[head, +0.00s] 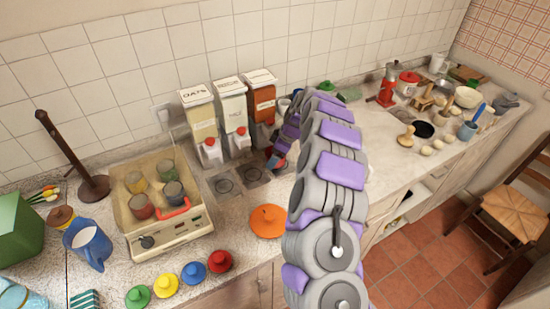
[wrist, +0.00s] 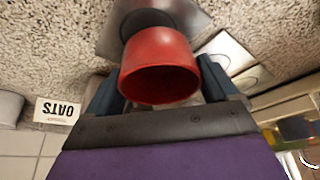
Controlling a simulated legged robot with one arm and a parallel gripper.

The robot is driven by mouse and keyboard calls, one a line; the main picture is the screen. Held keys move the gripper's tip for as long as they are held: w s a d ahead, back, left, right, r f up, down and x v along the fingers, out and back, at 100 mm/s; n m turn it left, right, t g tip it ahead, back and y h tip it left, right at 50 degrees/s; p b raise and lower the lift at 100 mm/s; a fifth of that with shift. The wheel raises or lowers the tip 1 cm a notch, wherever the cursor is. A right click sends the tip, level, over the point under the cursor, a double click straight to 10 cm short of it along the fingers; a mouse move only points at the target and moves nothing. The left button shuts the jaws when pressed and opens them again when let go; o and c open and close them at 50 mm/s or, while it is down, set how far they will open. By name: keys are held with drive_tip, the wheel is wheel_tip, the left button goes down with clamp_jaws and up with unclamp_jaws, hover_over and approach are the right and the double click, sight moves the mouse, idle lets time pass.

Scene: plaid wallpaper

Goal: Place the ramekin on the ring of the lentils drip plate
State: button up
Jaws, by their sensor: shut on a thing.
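In the wrist view a red ramekin (wrist: 160,70) is held between the dark fingers of my gripper (wrist: 160,92). A grey drip plate (wrist: 110,38) with a dark round patch shows beyond the ramekin and is partly hidden by it. I cannot tell the gap between them. In the head view my gripper (head: 278,158) is in front of the lentils dispenser (head: 262,98), the rightmost of three. The lentils plate is hidden there by my arm and gripper. Two other ringed drip plates (head: 224,186) (head: 251,175) lie bare to its left.
The oats (head: 203,120) and middle (head: 232,112) dispensers stand at left. A cream appliance (head: 190,236) holding several cups, an orange lidlike disc (head: 267,221) and several coloured lids (head: 193,272) sit on the counter. Cookware crowds the counter's far right.

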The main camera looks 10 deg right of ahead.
drive_tip(key=shift+d+f, duration=0.75)
drive_tip(key=shift+d, duration=0.6)
drive_tip(key=shift+a, duration=0.35)
drive_tip(key=o, duration=0.8)
drive_tip(key=shift+a+b, duration=0.3)
drive_tip(key=shift+a, duration=0.1)
drive_tip(key=shift+c, duration=0.2)
drive_tip(key=shift+o, duration=1)
drive_tip(key=shift+a, duration=0.4)
drive_tip(key=shift+d+r, duration=0.1)
drive_tip(key=shift+d, duration=0.7)
drive_tip(key=p+v, duration=0.2)
drive_tip(key=v, duration=0.9)
drive_tip(key=s+a+r+m+g, duration=0.1)
drive_tip(key=s+a+r+m, duration=0.1)
drive_tip(key=s+a+r, duration=0.6)
drive_tip(key=s+a+r+m+g, duration=0.15)
drive_tip(key=s+r, duration=0.35)
drive_tip(key=s, duration=0.7)
drive_tip(key=s+d+m+h, duration=0.1)
drive_tip(key=s+m, duration=0.2)
drive_tip(key=s, duration=0.7)
drive_tip(key=s+d+f+m+g+h, duration=0.1)
drive_tip(key=s+d+m, duration=0.1)
drive_tip(key=s, duration=0.8)
drive_tip(key=s+d+f+m+h, duration=0.1)
drive_tip(key=s+m, duration=0.3)
drive_tip(key=s, duration=0.7)
drive_tip(key=shift+d+h, duration=0.5)
drive_tip(key=shift+d, duration=0.25)
